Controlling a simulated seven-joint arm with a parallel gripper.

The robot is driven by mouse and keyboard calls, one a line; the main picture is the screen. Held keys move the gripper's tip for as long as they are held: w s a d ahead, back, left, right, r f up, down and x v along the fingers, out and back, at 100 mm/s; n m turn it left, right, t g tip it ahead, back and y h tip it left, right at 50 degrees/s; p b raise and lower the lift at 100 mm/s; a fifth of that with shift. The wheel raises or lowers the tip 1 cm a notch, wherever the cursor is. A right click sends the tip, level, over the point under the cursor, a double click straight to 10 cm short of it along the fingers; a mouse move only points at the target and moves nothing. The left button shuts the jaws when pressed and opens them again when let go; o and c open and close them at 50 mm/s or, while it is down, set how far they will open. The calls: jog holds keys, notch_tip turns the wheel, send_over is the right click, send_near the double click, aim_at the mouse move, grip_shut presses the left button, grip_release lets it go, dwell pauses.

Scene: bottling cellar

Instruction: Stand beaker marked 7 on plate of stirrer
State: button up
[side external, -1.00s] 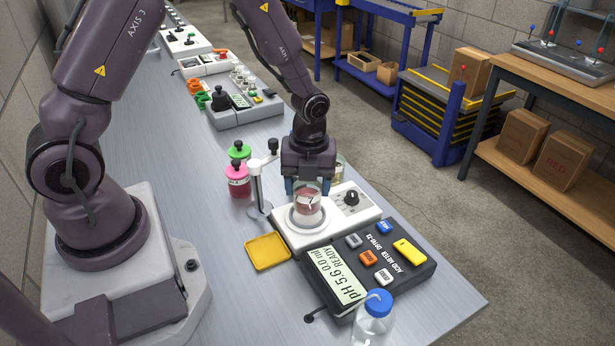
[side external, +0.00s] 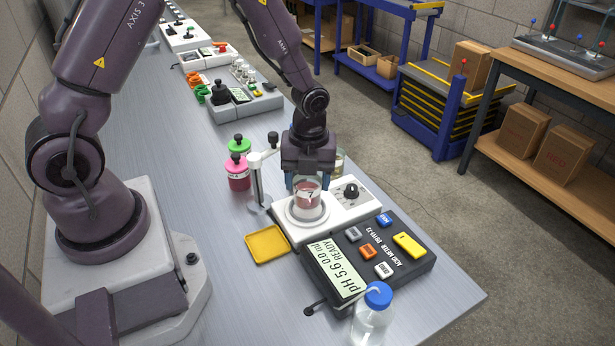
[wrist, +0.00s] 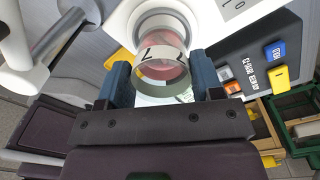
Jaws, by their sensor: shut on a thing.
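The beaker marked 7 (side external: 308,194) is clear glass with a white label and reddish liquid. It is upright at the round plate (side external: 291,214) of the white stirrer (side external: 352,209); whether its base touches the plate I cannot tell for sure. My gripper (side external: 307,184) is shut on the beaker from above, with a blue finger on each side. In the wrist view the beaker (wrist: 165,66) sits between the blue fingers, with the stirrer's plate ring beyond it.
A white post with an arm (side external: 258,180) stands close left of the plate. Pink bottle (side external: 238,177) and green-capped bottle are behind it. A yellow tray (side external: 267,245), an acid meter (side external: 395,262) and a blue-capped wash bottle (side external: 372,318) are in front. Another glass vessel is partly hidden behind my gripper.

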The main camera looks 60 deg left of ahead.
jog(key=shift+f, duration=0.15)
jog(key=shift+f, duration=0.3)
jog(key=shift+f, duration=0.55)
dwell(1.2)
jog(key=o, duration=1.2)
jog(key=shift+r, duration=3)
